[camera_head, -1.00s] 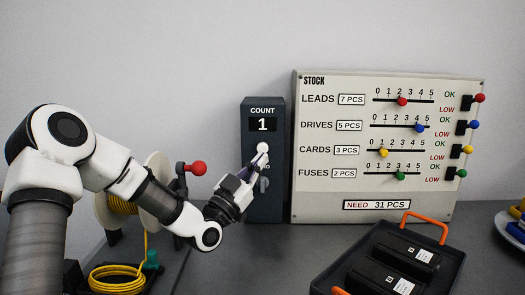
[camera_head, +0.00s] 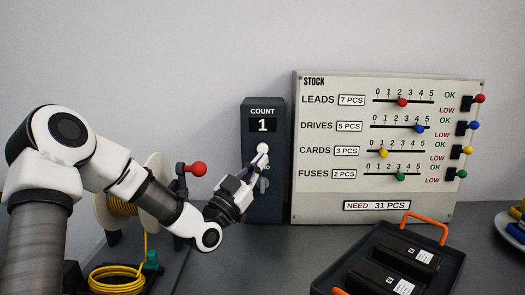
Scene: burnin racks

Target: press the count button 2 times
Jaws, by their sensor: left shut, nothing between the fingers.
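The dark count box (camera_head: 263,205) stands upright against the wall in the middle of the view. Its display (camera_head: 263,125) reads 1 under the word COUNT. A round white button (camera_head: 263,149) sits on its front below the display. My left gripper (camera_head: 262,157) is shut and empty, with its fingertips at the lower edge of the white button. I cannot tell whether the fingertips touch it. The gripper covers part of a label and another grey control below the button. My right gripper is not in view.
A STOCK board (camera_head: 305,205) with sliders and coloured switches stands right of the box. A black tray (camera_head: 452,275) with orange handles holds dark packs at the front right. A cable reel (camera_head: 157,172), a red-knobbed lever (camera_head: 197,169) and a yellow coil (camera_head: 117,282) are at left.

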